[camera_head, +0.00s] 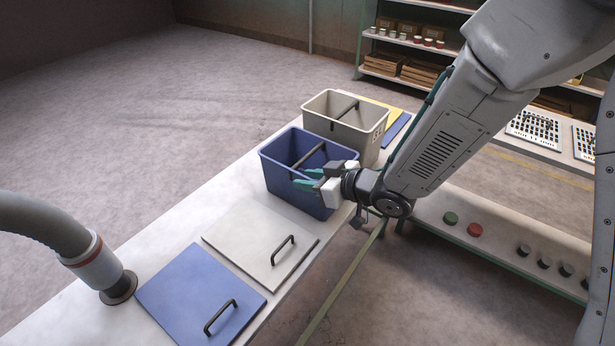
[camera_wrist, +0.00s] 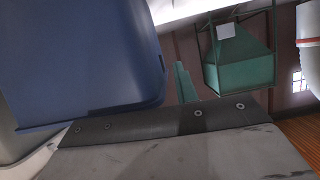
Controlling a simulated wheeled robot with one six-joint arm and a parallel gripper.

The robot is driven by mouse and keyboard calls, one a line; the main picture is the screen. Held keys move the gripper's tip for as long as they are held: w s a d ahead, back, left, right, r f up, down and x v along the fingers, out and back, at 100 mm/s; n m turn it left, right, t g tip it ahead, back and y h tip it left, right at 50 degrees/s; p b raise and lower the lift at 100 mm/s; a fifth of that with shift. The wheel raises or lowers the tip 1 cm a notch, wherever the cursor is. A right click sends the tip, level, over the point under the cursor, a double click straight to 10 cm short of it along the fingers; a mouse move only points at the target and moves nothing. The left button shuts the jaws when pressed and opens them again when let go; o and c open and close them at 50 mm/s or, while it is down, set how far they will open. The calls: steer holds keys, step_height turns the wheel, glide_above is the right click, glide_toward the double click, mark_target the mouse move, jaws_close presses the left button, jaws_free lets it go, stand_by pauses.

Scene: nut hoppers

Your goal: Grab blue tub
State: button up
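The blue tub (camera_head: 290,194) stands upright on the white bench, with a dark handle (camera_head: 309,155) across its open top. My gripper (camera_head: 305,179) reaches in from the right at the tub's near right side. Its two teal fingers are apart, close to the handle and rim; I cannot tell whether they touch. The other finger is not clear there.
A beige tub (camera_head: 345,118) stands just behind the blue one. White (camera_head: 245,235) and blue (camera_head: 190,290) lids with handles lie in front on the bench (camera_head: 95,300). A grey hose (camera_head: 50,225) stands at left. A green hopper (camera_wrist: 240,65) shows in the wrist view.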

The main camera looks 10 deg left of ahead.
jaws_close()
stand_by(1.4)
